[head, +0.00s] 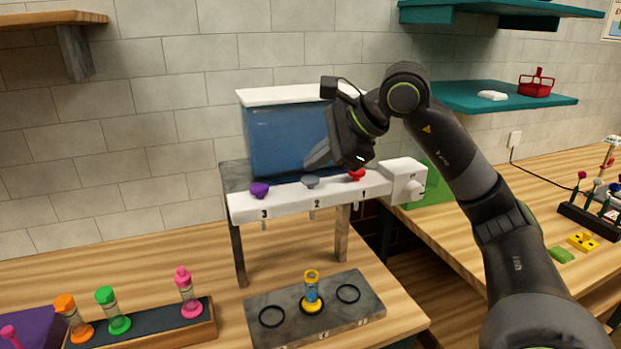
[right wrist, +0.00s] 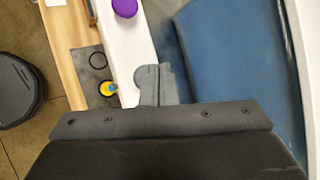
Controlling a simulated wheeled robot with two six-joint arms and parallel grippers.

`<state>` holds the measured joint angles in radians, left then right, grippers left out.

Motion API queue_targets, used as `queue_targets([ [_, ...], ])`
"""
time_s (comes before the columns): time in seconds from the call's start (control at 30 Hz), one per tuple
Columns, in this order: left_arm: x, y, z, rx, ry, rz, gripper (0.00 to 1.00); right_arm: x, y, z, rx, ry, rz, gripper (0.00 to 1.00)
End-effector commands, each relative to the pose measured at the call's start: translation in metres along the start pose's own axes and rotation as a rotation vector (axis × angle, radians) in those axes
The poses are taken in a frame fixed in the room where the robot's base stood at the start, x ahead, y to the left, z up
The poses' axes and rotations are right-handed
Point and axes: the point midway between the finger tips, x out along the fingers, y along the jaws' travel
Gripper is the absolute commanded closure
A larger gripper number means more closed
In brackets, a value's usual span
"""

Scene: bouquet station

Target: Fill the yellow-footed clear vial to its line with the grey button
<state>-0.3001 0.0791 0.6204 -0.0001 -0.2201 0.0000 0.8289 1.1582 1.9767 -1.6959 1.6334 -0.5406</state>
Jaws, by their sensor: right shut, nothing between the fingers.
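The yellow-footed clear vial (head: 311,291) stands upright in the middle ring of the grey slab, below the dispenser's position 2. It has a yellow top, and a bluish tint shows inside; its fill line is too small to read. Its top shows in the right wrist view (right wrist: 108,89). The grey button (head: 310,181) is on the white dispenser bar, between the purple and red ones. My right gripper (head: 317,158) is shut and empty, just above the grey button. Contact cannot be told. My left gripper is out of view.
The purple button (head: 259,190) and red button (head: 357,175) flank the grey one. A blue tank (head: 287,138) stands behind the bar. A wooden rack (head: 206,326) with several coloured vials is at the lower left. Teal shelves (head: 463,96) hang at right.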

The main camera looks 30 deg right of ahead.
Motion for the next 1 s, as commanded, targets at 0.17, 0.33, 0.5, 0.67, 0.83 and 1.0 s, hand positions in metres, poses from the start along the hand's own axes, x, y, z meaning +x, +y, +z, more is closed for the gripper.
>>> queue_targets([
  [0.17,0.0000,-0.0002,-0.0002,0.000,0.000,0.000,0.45,0.0000,0.0000,0.0000,0.000,0.000,0.000,1.00],
  [0.33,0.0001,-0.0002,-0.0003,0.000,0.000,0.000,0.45,0.0000,0.0000,0.0000,0.000,0.000,0.000,1.00],
  [0.5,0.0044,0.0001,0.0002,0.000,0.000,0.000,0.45,0.0031,0.0024,-0.0023,0.000,0.000,0.000,1.00],
  [0.67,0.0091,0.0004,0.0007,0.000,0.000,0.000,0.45,0.0064,0.0049,-0.0047,0.000,0.000,0.000,1.00],
  [0.83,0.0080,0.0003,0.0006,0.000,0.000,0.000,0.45,0.0057,0.0044,-0.0042,0.000,0.000,0.000,1.00],
  [1.0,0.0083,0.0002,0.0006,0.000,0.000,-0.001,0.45,0.0058,0.0045,-0.0043,0.000,0.000,0.000,1.00],
])
